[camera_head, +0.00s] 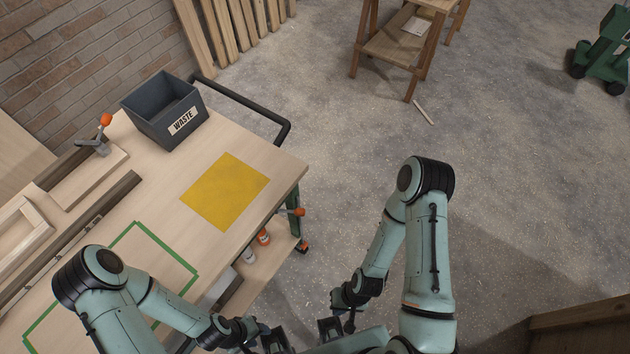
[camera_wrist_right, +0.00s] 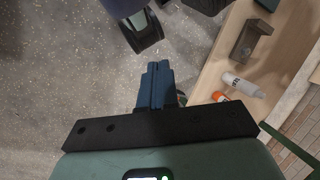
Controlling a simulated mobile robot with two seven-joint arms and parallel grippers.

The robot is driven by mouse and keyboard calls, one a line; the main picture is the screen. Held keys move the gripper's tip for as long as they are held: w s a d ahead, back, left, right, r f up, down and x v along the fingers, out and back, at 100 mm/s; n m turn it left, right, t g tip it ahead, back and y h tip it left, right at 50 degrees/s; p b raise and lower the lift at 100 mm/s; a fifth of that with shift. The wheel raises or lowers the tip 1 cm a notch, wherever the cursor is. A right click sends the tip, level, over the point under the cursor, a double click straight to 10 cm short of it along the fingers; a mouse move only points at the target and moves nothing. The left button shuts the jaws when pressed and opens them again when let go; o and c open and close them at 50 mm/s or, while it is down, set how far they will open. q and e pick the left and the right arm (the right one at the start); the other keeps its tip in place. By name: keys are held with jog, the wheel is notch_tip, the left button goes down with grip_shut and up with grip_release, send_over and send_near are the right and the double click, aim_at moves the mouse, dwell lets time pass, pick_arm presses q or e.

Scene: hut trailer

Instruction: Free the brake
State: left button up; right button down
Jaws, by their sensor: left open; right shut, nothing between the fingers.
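A lever with an orange knob (camera_head: 299,212) sticks out from the side of the workbench (camera_head: 268,146), near its right corner. Below it, at the foot of the green leg, is a caster with an orange part (camera_head: 302,246). I cannot tell which of these is the brake, or its setting. My left gripper (camera_head: 272,340) is open and empty at the bottom edge of the head view, apart from both. My right gripper (camera_head: 330,327) is shut and empty, below and right of the caster in the picture. Its closed blue fingers (camera_wrist_right: 154,85) show in the right wrist view.
On the benchtop are a grey WASTE bin (camera_head: 166,110), a yellow square (camera_head: 225,190) and an orange-knobbed clamp (camera_head: 101,135). A black handle bar (camera_head: 245,104) runs along the bench end. The lower shelf holds bottles (camera_head: 263,237). The floor to the right is mostly clear.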

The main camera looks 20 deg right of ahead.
jog(key=shift+w+d, duration=0.2)
jog(key=shift+w, duration=0.05)
jog(key=shift+s, duration=0.1)
jog(key=w+d+r+n+y, duration=0.15)
jog(key=w+n, duration=0.55)
jog(key=w, duration=1.3)
jog(key=w+d+r+n, duration=0.3)
jog(key=w+r, duration=0.4)
jog(key=r, duration=0.3)
jog(key=w+d+r+n+g+y, duration=0.1)
jog(key=w+d+r+n, duration=0.2)
jog(key=w+r+n, duration=0.3)
notch_tip(320, 180, up, 6)
jog(key=shift+w+f, duration=0.25)
jog(key=shift+w, duration=0.95)
jog(key=shift+a, duration=0.1)
